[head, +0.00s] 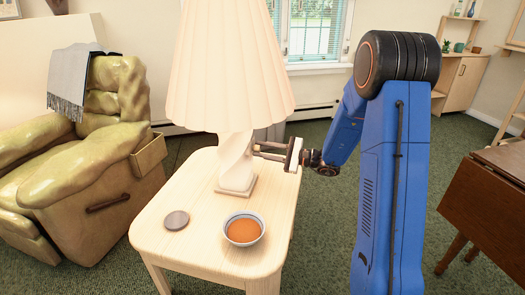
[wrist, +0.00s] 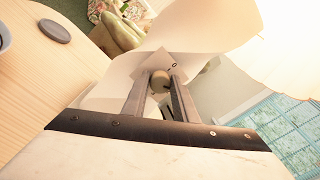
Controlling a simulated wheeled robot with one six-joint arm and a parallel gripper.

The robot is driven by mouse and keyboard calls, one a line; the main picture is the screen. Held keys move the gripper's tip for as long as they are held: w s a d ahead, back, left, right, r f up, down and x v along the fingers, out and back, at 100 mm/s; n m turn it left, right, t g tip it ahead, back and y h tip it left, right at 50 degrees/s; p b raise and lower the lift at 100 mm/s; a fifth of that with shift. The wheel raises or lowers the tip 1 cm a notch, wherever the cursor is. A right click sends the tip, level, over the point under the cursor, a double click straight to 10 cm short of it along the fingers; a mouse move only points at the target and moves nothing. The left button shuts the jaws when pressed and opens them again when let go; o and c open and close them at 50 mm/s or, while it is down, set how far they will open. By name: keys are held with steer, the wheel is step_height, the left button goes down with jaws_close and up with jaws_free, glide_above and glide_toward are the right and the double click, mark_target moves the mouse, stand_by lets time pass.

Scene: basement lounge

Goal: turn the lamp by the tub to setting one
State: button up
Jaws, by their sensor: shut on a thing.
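The lamp (head: 236,160) stands on a pale wood side table (head: 190,188). It has a twisted cream base and a wide pleated shade (head: 228,65). My gripper (head: 256,151) reaches in from the right at the base. A small dark mark like a 0 shows on the plate (wrist: 158,62) behind the knob. The fingers partly hide the knob, and its exact setting cannot be read.
A bowl of orange liquid (head: 243,229) and a grey disc (head: 176,220) sit on the table in front of the lamp. A green armchair (head: 85,150) stands left, a dark wood table (head: 490,200) right.

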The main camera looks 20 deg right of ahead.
steer(key=shift+n, duration=0.9)
steer(key=o, duration=1.1)
steer(key=shift+c, duration=0.2)
steer(key=shift+d, duration=0.15)
steer(key=v, duration=1.7)
steer(key=shift+s, duration=0.15)
steer(key=shift+d+f, duration=0.1)
